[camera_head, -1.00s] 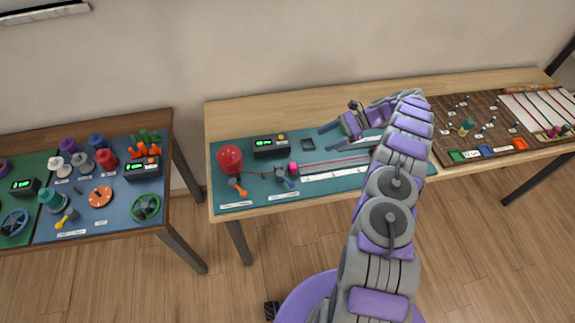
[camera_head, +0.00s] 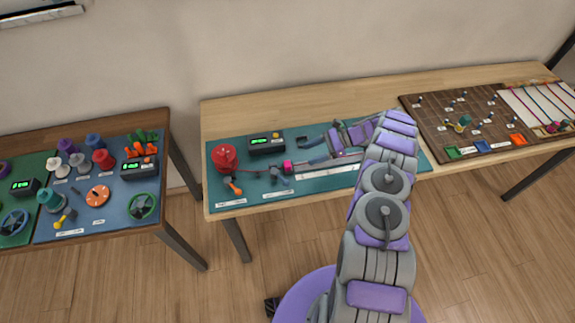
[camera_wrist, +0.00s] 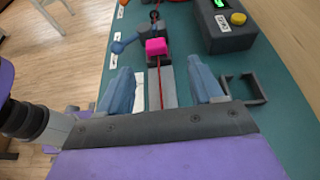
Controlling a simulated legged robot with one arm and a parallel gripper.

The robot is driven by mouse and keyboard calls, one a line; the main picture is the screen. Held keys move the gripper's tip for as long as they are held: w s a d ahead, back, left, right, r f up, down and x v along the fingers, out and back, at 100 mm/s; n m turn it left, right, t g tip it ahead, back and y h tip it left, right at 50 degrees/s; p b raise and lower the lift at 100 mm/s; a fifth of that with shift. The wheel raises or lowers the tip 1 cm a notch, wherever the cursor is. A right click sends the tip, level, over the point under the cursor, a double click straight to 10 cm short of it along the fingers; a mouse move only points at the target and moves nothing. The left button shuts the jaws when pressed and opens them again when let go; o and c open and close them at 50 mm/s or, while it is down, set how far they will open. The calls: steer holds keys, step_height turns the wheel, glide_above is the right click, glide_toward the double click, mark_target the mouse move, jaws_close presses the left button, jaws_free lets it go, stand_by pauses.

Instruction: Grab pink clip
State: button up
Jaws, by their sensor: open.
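The pink clip (camera_wrist: 155,46) is a small bright block on the red cord in the wrist view, ahead of my gripper and between the lines of its two fingers. In the head view the pink clip (camera_head: 288,166) sits on the teal mat, left of my gripper (camera_head: 306,153). My gripper (camera_wrist: 161,92) is open and empty, with its blue-grey fingers apart on either side of the cord and short of the clip. The red cord (camera_wrist: 160,84) runs along a grey rail between the fingers.
A dark box with a green display and yellow button (camera_wrist: 224,22) stands right of the clip. A dark bracket (camera_wrist: 252,87) lies by the right finger. A blue-knobbed lever (camera_wrist: 120,44) is left of the clip. A red spool (camera_head: 224,157) stands at the mat's left.

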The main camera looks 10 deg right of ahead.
mark_target(289, 164)
steer(key=shift+x, duration=0.85)
steer(key=x, duration=0.6)
steer(key=shift+s+a+r+b, duration=0.1)
steer(key=shift+s+a+b, duration=0.2)
steer(key=shift+s+b, duration=0.05)
steer(key=shift+a+f, duration=0.1)
steer(key=shift+f, duration=0.1)
steer(key=shift+d, duration=0.25)
steer(key=shift+a, duration=0.55)
steer(key=shift+c, duration=1.2)
steer(key=shift+a, duration=0.3)
steer(key=c, duration=0.3)
steer(key=shift+d, duration=0.2)
steer(key=c, duration=0.3)
steer(key=shift+d, duration=0.45)
steer(key=shift+c, duration=1)
